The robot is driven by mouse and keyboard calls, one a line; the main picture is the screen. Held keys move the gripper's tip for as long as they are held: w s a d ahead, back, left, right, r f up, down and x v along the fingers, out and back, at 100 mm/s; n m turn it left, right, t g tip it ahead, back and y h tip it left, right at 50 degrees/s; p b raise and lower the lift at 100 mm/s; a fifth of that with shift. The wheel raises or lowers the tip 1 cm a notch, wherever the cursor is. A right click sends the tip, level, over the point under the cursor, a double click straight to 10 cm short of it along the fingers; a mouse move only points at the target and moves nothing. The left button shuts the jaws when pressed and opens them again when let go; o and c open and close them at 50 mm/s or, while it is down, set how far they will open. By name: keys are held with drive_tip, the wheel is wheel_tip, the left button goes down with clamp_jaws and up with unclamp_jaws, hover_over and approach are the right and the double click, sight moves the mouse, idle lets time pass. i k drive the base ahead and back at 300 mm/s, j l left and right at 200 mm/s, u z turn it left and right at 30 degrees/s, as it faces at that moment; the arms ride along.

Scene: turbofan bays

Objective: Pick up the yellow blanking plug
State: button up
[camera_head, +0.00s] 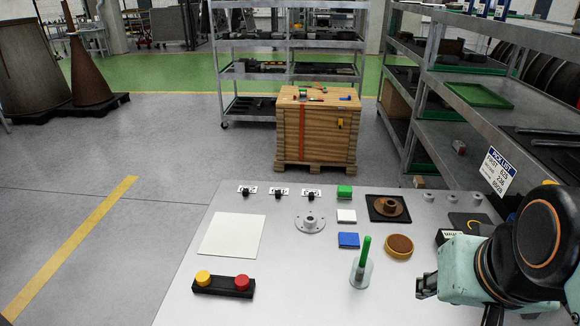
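I cannot pick out a yellow blanking plug for certain. A yellow round button (203,277) sits on a black two-button box at the front left. My gripper (427,286) is at the right, above the table, its dark fingers pointing left. It is seen from the side, and its opening does not show clearly.
A green-handled tool stands upright in a clear holder (360,273), between the button box and my gripper. A white sheet (232,235) lies left.

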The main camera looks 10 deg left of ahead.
sight(203, 278)
drive_tip(key=u, duration=1.65)
drive_tip(key=i+j+z, duration=0.1)
drive_tip(key=j+z, duration=0.25)
drive_tip(key=j, duration=0.3)
